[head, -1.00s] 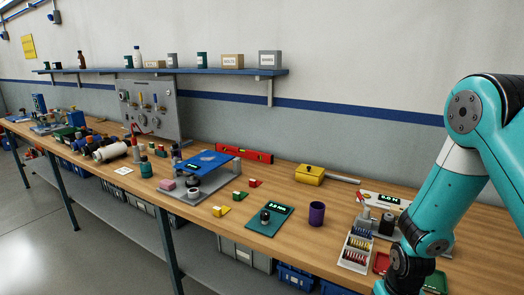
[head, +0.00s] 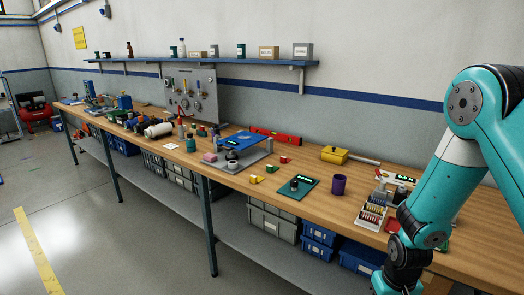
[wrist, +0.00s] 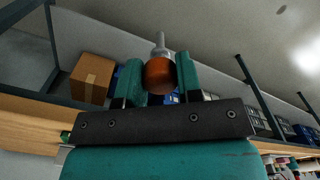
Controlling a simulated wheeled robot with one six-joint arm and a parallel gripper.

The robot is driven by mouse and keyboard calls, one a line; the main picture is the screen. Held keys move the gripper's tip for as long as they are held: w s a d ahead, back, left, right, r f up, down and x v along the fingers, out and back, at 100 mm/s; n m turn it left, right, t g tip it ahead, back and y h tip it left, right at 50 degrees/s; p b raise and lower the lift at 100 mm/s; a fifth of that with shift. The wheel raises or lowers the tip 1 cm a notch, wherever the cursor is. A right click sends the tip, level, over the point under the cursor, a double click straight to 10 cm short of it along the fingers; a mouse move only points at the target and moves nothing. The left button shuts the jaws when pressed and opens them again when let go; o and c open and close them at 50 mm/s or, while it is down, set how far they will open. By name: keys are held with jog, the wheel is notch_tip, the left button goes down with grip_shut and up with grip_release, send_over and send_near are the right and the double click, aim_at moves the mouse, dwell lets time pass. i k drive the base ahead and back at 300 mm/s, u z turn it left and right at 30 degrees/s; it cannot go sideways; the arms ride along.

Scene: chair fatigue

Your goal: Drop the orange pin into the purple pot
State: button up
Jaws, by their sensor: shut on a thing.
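The orange pin (wrist: 160,76) shows in the wrist view, with a rounded orange-brown body and a grey metal tip. My gripper (wrist: 159,78) is shut on it, one teal finger on each side. In the head view my arm hangs at the right, and my gripper is below the picture. The pot is not seen in the wrist view.
The green device (head: 298,185) lies left of the pot. Open floor lies in front.

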aim_at(338, 192)
jog(key=u, duration=0.8)
jog(key=i, duration=0.65)
jog(key=z, duration=0.7)
